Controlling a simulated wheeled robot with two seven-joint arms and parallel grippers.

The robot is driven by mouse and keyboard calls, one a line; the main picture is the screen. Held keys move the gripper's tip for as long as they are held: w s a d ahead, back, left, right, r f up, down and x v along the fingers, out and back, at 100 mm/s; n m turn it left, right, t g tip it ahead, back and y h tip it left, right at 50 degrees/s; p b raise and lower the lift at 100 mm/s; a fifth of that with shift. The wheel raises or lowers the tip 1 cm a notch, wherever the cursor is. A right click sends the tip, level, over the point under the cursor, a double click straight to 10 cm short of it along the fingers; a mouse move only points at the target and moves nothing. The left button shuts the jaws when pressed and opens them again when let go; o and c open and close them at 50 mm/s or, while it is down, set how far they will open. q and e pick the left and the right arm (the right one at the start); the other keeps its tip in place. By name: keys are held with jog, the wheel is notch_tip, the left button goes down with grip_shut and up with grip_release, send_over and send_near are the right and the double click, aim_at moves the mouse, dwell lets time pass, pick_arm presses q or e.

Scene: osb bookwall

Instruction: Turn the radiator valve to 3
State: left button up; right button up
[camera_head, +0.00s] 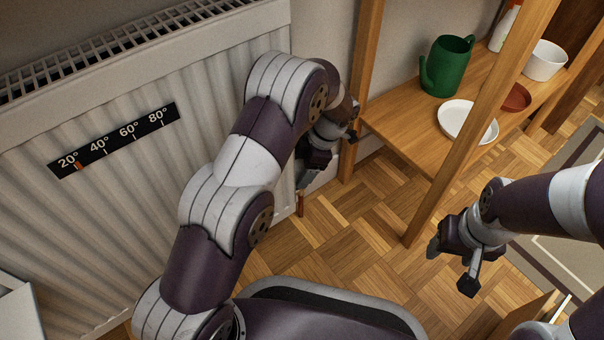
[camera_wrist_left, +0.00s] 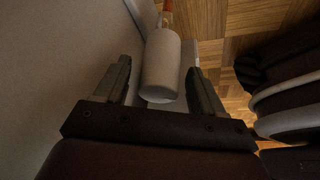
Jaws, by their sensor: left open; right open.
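The radiator (camera_head: 215,110) is white and ribbed and fills the left of the head view. In the left wrist view, the radiator valve (camera_wrist_left: 162,66) is a pale cylindrical head on a copper-coloured pipe (camera_wrist_left: 168,12). My left gripper (camera_wrist_left: 162,82) is open, with one finger on each side of the valve head; I see a gap on the right and cannot tell contact on the left. No numbers on the valve are readable. In the head view, my left gripper (camera_head: 318,165) is low by the radiator's right end. My right gripper (camera_head: 451,267) is open and empty above the floor.
A black temperature strip (camera_head: 115,140) is on the radiator, with an orange mark near 20°. A wooden shelf (camera_head: 405,135) at right holds a green watering can (camera_head: 446,68), a white plate (camera_head: 467,122) and a white bowl (camera_head: 545,60). Its posts stand near my left arm.

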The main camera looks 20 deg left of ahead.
pick_arm(q)
jog(key=c, duration=1)
jog(key=r+m+p, duration=0.1)
jog(key=p, duration=0.1)
jog(key=shift+s+m+t+p, duration=0.15)
jog(key=shift+m+t+p, duration=0.15)
jog(key=shift+m+p, duration=0.1)
jog(key=shift+f+m+t, duration=0.25)
jog(key=shift+m+t, duration=0.05)
jog(key=shift+m, duration=0.5)
jog(key=shift+f+m+t, duration=0.3)
jog(key=shift+m, duration=0.3)
